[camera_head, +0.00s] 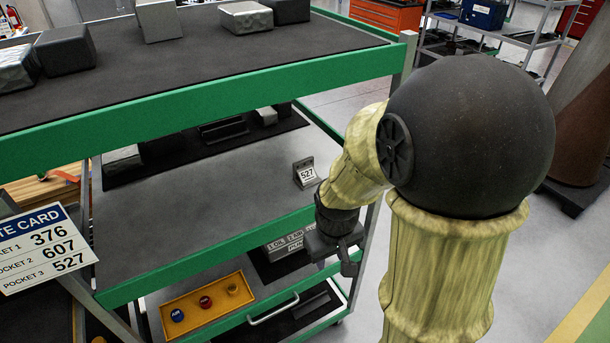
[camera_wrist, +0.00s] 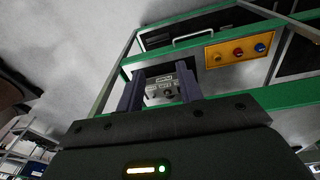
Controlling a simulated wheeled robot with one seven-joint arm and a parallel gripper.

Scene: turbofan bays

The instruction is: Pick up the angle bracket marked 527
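The angle bracket marked 527 (camera_head: 307,173) stands on the middle shelf of the green cart, near its right end and close to the front rail. Its white number label faces out. My gripper (camera_head: 338,262) hangs below and slightly right of it in the picture, by the front rail and apart from the bracket. In the wrist view my gripper (camera_wrist: 161,90) has its two dark fingers spread with nothing held. A grey box with printed labels (camera_wrist: 163,88) shows in the gap beyond them. I cannot make out the bracket in the wrist view.
The middle shelf's green front rail (camera_head: 215,255) runs below the bracket. A yellow tray with knobs (camera_head: 200,302) sits on the lower shelf. A card (camera_head: 45,247) lists 527 at pocket 3. The middle shelf's centre is clear.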

